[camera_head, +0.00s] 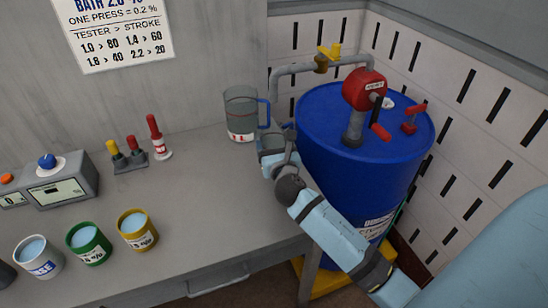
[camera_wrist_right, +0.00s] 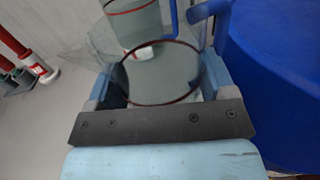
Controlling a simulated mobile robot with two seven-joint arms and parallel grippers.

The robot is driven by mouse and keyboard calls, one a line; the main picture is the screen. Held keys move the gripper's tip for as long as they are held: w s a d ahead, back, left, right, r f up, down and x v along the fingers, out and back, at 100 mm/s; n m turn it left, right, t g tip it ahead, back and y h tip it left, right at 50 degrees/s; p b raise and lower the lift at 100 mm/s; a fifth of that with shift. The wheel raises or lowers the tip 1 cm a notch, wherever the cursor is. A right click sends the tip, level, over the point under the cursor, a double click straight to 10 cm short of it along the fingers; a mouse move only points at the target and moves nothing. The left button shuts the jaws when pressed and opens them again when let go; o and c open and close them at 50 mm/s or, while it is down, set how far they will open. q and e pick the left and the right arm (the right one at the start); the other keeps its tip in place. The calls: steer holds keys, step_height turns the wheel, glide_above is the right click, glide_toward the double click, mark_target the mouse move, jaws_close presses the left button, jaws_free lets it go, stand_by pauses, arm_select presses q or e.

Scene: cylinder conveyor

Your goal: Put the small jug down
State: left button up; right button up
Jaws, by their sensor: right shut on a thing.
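My right gripper (camera_head: 272,154) is shut on the small jug (camera_head: 270,142), a clear grey vessel near the bench's right end, close to the blue drum. The arm covers part of the jug. In the right wrist view the small jug (camera_wrist_right: 160,72) sits between the two fingers, its dark red ring facing the camera and a blue handle at its upper right. I cannot tell whether its base touches the bench. The larger jug (camera_head: 240,125), clear with a blue handle, stands upright just behind and left; it also shows in the wrist view (camera_wrist_right: 132,22). My left gripper is not in view.
The blue drum (camera_head: 320,135) with a red pump (camera_head: 364,90) stands right of the bench (camera_head: 190,190). Several tins, a green one (camera_head: 88,250) among them, stand front left. A tester (camera_head: 60,180) and small red-topped stand (camera_head: 158,145) are behind. The middle bench is clear.

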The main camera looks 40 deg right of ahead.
step_height(320, 180, down, 3)
steer(key=shift+b, duration=0.4)
steer(key=shift+f, duration=0.15)
steer(key=shift+f, duration=0.15)
steer(key=o, duration=1)
steer(key=shift+c, duration=0.2)
steer(key=shift+s+r, duration=0.15)
steer(key=shift+r, duration=0.1)
steer(key=v, duration=1)
steer(key=shift+s+a, duration=0.15)
steer(key=shift+s, duration=0.15)
steer(key=shift+s+a, duration=0.2)
steer(key=shift+s, duration=0.35)
